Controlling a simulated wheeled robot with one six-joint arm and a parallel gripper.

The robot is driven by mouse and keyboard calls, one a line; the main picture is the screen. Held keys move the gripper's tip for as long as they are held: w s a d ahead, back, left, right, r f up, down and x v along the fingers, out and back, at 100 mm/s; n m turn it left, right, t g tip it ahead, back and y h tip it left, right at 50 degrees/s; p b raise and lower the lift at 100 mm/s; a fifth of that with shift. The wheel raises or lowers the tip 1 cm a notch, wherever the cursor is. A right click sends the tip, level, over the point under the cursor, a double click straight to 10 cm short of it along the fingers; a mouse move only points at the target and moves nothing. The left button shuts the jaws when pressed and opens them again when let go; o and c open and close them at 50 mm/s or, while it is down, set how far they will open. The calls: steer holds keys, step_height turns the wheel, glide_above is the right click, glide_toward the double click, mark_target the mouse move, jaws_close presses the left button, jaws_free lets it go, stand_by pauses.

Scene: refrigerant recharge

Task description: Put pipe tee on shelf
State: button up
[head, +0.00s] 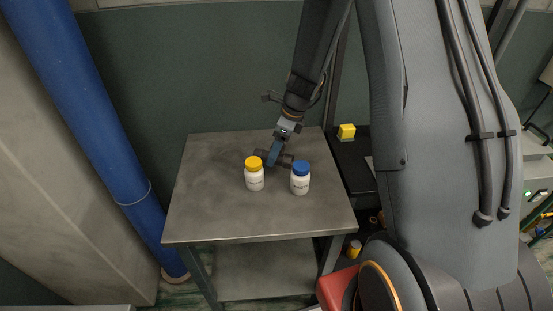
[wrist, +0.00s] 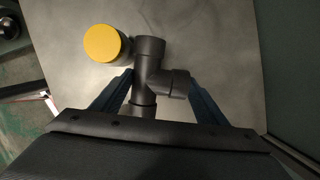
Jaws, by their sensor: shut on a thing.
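The dark grey pipe tee (wrist: 152,68) is between the two blue fingers of my gripper (wrist: 160,92) in the wrist view. My gripper is shut on it. In the head view my gripper (head: 276,153) points down at the back middle of the metal table, and the tee (head: 285,160) shows partly behind two bottles. I cannot tell whether the tee touches the tabletop. The metal table (head: 205,205) has a lower shelf (head: 265,270) under its top.
A white bottle with a yellow cap (head: 254,175) stands close beside the tee; its cap (wrist: 102,43) is at upper left in the wrist view. A white bottle with a blue cap (head: 300,180) stands to the right. A yellow block (head: 347,131) sits on a dark surface. The table's left side is clear.

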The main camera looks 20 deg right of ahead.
steer(key=shift+f+p, duration=0.35)
steer(key=shift+f, duration=2.2)
steer(key=o, duration=0.6)
steer(key=shift+f, duration=0.15)
steer(key=o, duration=0.5)
